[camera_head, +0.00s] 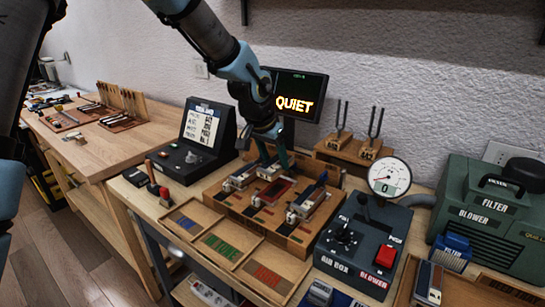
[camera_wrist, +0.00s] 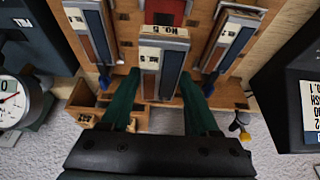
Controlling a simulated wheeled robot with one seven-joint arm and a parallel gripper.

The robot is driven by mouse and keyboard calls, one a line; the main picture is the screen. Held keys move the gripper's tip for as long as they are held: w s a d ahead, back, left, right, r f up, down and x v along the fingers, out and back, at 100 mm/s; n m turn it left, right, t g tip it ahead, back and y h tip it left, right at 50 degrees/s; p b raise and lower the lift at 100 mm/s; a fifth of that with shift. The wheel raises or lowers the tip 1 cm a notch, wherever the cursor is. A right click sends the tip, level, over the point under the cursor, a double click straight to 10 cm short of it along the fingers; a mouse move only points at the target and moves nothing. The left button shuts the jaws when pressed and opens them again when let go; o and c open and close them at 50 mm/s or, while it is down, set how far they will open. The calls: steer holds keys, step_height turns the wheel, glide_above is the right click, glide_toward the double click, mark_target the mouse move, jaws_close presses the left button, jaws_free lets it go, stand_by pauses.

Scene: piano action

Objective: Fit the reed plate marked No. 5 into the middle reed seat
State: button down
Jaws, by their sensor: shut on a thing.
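The reed plate marked No. 5 (camera_wrist: 161,62) shows in the wrist view between the green fingers of my gripper (camera_wrist: 159,80). My gripper is shut on it near its end. In the head view my gripper (camera_head: 272,155) is over the back middle of the wooden reed block (camera_head: 215,207). The middle reed seat (camera_wrist: 166,12) shows as a red recess just beyond the plate's labelled end; it is also red in the head view (camera_head: 277,190). The plate seems lined up with the seat. I cannot tell whether it touches the block.
Other reed units flank the middle, left (camera_head: 241,177) and right (camera_head: 308,203) in the head view. A tray with coloured strips (camera_head: 222,246) lies in front. The air box (camera_head: 352,246) and gauge (camera_head: 389,177) stand right. A screen (camera_head: 297,95) reads QUIET.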

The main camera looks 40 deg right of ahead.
steer(key=shift+f+b, duration=1.85)
steer(key=shift+f, duration=0.8)
steer(key=shift+f+b, duration=0.35)
steer(key=shift+f, duration=0.2)
steer(key=shift+c, duration=0.2)
jaws_free()
steer(key=shift+a, duration=0.1)
steer(key=b+v, duration=0.1)
steer(key=v, duration=0.9)
steer(key=shift+a+r, duration=0.2)
steer(key=shift+r, duration=0.15)
stand_by(0.4)
